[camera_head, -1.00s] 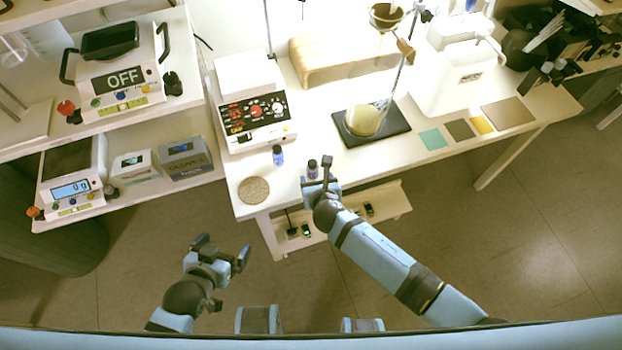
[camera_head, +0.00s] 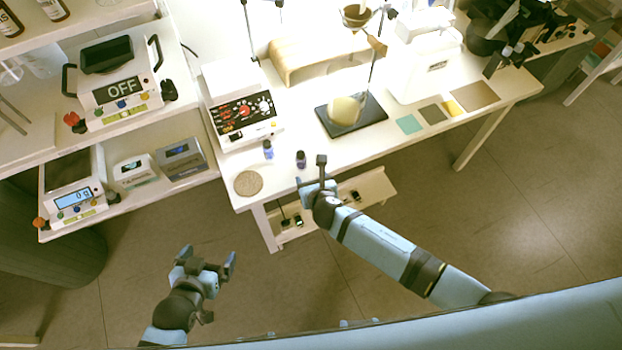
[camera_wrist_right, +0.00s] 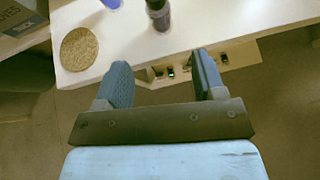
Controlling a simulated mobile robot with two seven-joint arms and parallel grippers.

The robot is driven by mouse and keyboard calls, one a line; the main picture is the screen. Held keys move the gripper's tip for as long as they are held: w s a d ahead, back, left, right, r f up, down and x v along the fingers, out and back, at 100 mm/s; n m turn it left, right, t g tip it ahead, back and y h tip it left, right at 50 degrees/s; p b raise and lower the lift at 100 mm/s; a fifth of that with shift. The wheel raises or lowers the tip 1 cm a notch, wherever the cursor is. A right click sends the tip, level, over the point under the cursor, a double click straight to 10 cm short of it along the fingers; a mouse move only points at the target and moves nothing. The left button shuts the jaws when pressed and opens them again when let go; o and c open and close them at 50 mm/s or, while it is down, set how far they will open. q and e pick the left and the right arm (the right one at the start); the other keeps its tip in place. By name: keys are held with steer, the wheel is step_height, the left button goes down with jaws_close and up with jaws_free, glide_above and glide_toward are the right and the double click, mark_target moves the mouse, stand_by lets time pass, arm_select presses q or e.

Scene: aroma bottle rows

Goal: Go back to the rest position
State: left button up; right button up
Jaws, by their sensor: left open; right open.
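My left gripper (camera_head: 206,262) is open and empty over the floor at the lower left in the head view. My right gripper (camera_head: 310,172) is at the front edge of the white table, close to a small dark bottle (camera_head: 301,160). In the right wrist view my right gripper (camera_wrist_right: 160,75) has its fingers wide apart with nothing between them. The dark bottle (camera_wrist_right: 158,14) stands on the table beyond the fingertips, apart from them. A blue bottle (camera_head: 268,149) stands to its left, and a round cork mat (camera_head: 248,183) lies near the table corner.
The white table (camera_head: 345,155) carries a control-panel device (camera_head: 245,115) and a flask (camera_head: 344,110) on a dark base. Shelves (camera_head: 130,215) with scales stand at the left. A low shelf (camera_head: 370,187) sits under the table. The floor (camera_head: 270,290) between my arms is clear.

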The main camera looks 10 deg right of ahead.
steer(key=s+d+r+m+g+h, duration=0.1)
steer(key=s+d+r+m+g, duration=0.2)
steer(key=s+d+r+m, duration=0.7)
steer(key=s+d+r+m+g, duration=0.2)
steer(key=s+d+r+m, duration=0.2)
steer(key=s+m, duration=0.7)
steer(key=s+d+r+m+g+h, duration=0.1)
steer(key=s+d+r+m+g, duration=0.35)
steer(key=m, duration=1.05)
steer(key=w+a+f+t+y, duration=0.1)
steer(key=w+a+f+t, duration=0.1)
steer(key=f+t, duration=0.2)
steer(key=w+a+f+n+t+y, duration=0.1)
steer(key=w+a+f+t, duration=0.1)
steer(key=f+t, duration=0.3)
steer(key=shift+w+f+y, duration=0.4)
steer(key=shift+w+f, duration=0.25)
steer(key=shift+f, duration=0.7)
steer(key=shift+a, duration=0.1)
